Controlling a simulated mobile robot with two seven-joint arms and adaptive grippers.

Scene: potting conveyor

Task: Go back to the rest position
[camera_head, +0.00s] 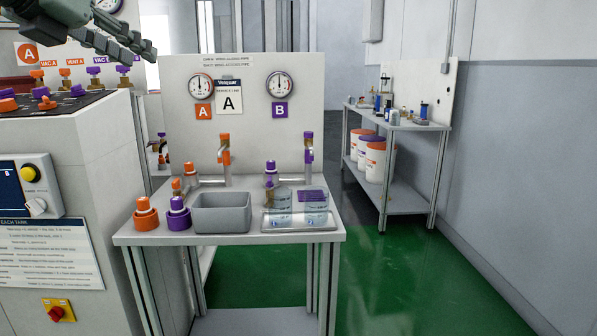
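My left gripper (145,53) reaches in at the top left, in front of the tank console. Its two dark fingers point right and slightly down, with a gap between them. I see nothing held between them. It is in the air, up and to the left of the bench. My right gripper is not in view.
The console (105,150) stands left. A side table (408,200) stands back right. Green floor (430,280) is clear at right.

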